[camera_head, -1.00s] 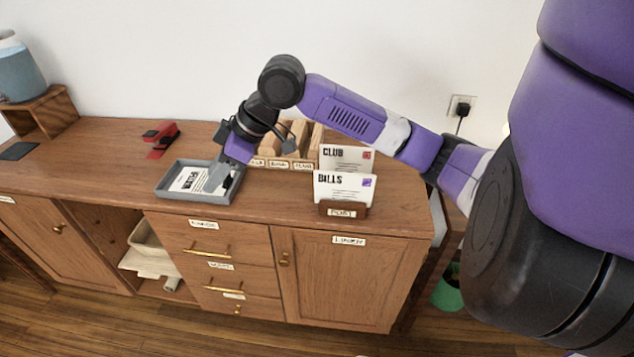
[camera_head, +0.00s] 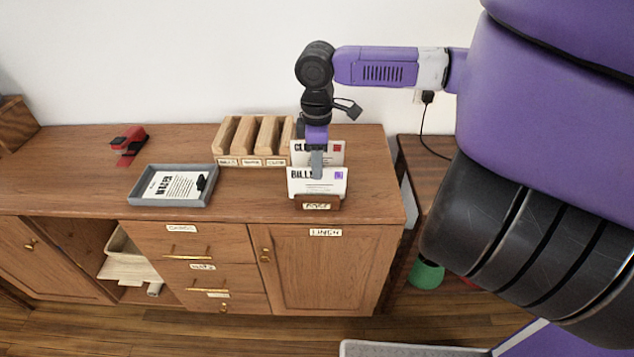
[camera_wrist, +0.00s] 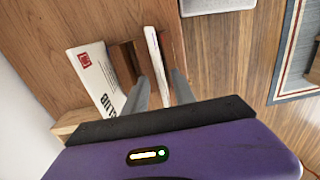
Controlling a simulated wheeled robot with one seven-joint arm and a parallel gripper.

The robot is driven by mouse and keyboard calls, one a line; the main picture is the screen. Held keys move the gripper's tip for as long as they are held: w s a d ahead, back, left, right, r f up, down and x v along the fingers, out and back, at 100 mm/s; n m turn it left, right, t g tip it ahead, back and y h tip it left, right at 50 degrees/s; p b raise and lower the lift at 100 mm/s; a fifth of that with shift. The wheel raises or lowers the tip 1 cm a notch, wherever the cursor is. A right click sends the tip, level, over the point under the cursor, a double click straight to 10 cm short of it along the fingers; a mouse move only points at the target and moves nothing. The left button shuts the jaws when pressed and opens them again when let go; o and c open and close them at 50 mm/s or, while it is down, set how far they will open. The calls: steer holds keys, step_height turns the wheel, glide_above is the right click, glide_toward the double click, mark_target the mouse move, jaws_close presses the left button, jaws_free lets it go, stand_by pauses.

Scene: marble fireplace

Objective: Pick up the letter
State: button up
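The BILLS letter (camera_head: 335,186), a white envelope with a purple stamp, stands in the wooden POST holder (camera_head: 318,203). The CLUB letter (camera_head: 330,152), with a red stamp, stands behind it. My gripper (camera_head: 316,172) points down over the BILLS letter, one grey finger in front of its face. In the wrist view my gripper (camera_wrist: 160,88) has its fingers apart, on either side of the thin upright BILLS letter (camera_wrist: 152,50). A gap shows beside it. The CLUB letter (camera_wrist: 95,75) lies outside the fingers. A WATER letter (camera_head: 176,186) lies in a grey tray (camera_head: 140,199).
A wooden sorter (camera_head: 250,140) with labelled slots stands behind and left of the letters. A red stapler (camera_head: 128,140) is further left on the wooden cabinet (camera_head: 90,170). The cabinet top's right edge is close to the holder. A wall stands behind.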

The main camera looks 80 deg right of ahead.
mark_target(317, 183)
steer(key=shift+f, duration=1.35)
jaws_close()
steer(key=shift+r, duration=0.1)
